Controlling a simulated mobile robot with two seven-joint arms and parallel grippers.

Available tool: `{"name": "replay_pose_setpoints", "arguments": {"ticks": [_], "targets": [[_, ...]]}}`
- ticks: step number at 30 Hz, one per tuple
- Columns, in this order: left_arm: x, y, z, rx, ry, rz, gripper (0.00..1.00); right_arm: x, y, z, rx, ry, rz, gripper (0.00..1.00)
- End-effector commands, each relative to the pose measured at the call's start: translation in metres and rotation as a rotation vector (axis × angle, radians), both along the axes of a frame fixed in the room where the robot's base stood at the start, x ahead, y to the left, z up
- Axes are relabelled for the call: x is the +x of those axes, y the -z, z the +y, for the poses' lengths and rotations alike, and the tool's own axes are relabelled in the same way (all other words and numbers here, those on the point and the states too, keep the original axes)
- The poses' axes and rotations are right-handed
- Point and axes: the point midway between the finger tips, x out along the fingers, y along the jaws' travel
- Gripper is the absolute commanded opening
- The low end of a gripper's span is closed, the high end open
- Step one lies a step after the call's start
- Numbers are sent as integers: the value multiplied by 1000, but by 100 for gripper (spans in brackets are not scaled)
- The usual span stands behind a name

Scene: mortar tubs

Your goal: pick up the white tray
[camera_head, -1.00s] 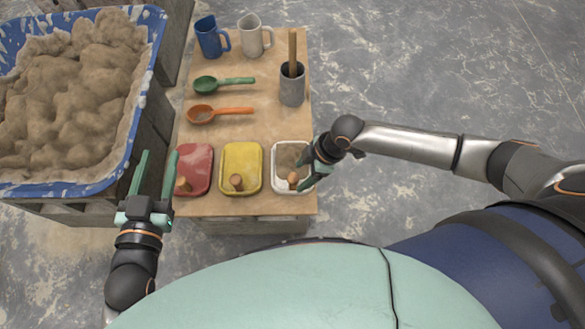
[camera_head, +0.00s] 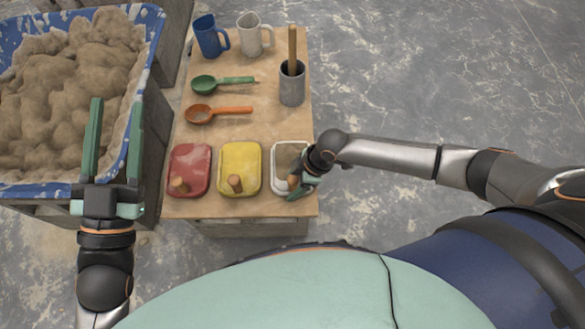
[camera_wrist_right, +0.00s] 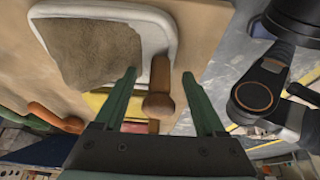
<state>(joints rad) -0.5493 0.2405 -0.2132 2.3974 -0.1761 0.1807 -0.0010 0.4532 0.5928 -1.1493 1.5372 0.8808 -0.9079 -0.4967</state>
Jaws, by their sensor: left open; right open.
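The white tray (camera_head: 275,165) stands at the near right of the wooden table, with greyish mortar in it. The right wrist view shows its white rim (camera_wrist_right: 112,11) and mortar (camera_wrist_right: 95,50). A brown wooden handle (camera_wrist_right: 160,100) rises at its near side. My right gripper (camera_head: 297,188) is over the tray's near right part and hides some of it. In the right wrist view its open fingers (camera_wrist_right: 160,75) lie on either side of the wooden handle; I cannot tell whether they touch it.
A yellow tray (camera_head: 240,160) and a red tray (camera_head: 190,162) stand left of the white one. Behind are an orange spoon (camera_head: 200,115), a green spoon (camera_head: 205,84), a grey holder (camera_head: 292,88), a blue mug (camera_head: 208,40) and a white mug (camera_head: 249,38). The blue-rimmed tub (camera_head: 155,20) is left.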

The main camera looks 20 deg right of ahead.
Motion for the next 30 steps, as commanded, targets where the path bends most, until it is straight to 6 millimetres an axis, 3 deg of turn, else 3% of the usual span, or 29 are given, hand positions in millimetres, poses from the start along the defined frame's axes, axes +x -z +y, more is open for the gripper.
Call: {"name": "replay_pose_setpoints", "arguments": {"ticks": [6,25,30], "targets": [[0,-1,0,1,0,-1,50,0,0,0,0,0,0,71],[0,0,0,0,0,1,50,0,0,0,0,0,0,0],[0,0,0,0,0,1,50,0,0,0,0,0,0,0]]}}
